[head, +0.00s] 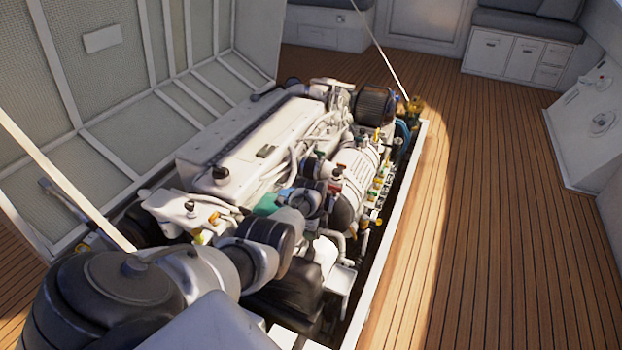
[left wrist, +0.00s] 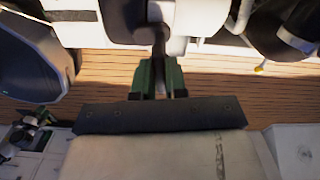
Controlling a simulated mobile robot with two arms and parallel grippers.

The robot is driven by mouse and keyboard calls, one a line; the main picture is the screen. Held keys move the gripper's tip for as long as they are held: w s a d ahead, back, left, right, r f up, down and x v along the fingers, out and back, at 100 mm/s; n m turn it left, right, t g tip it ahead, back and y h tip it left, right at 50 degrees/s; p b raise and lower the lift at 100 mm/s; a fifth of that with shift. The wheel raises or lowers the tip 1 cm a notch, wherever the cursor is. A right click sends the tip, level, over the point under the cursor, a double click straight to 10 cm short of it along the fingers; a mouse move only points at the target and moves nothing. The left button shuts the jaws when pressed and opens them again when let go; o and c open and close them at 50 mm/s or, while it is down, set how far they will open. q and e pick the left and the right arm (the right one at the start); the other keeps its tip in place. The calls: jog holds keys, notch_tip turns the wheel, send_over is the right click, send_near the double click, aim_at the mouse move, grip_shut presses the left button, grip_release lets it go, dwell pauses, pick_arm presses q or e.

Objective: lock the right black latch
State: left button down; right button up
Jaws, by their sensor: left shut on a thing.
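My left gripper (left wrist: 158,72) shows in the left wrist view with two dark green fingers close together. They are shut on a narrow dark part (left wrist: 159,40) that runs up into a white fitting. I cannot tell whether this part is the right black latch. In the head view my left arm comes in from the lower left and reaches over the near end of the engine (head: 262,130); its fingertips are hard to make out there. No black latch can be told apart for certain in the head view. My right gripper is not in view.
The raised hatch lid (head: 100,110) stands open at the left, with thin struts holding it. A white hatch rim (head: 400,225) edges the engine opening on the right. The wooden deck (head: 500,220) beyond it is clear. Cabinets (head: 515,57) and a white console (head: 590,135) stand further off.

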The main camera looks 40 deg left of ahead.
pick_arm(q)
jog(key=shift+w+m, duration=0.1)
jog(key=shift+m, duration=0.8)
jog(key=c, duration=1.2)
grip_release()
jog(key=shift+d, duration=0.1)
jog(key=shift+o, duration=0.2)
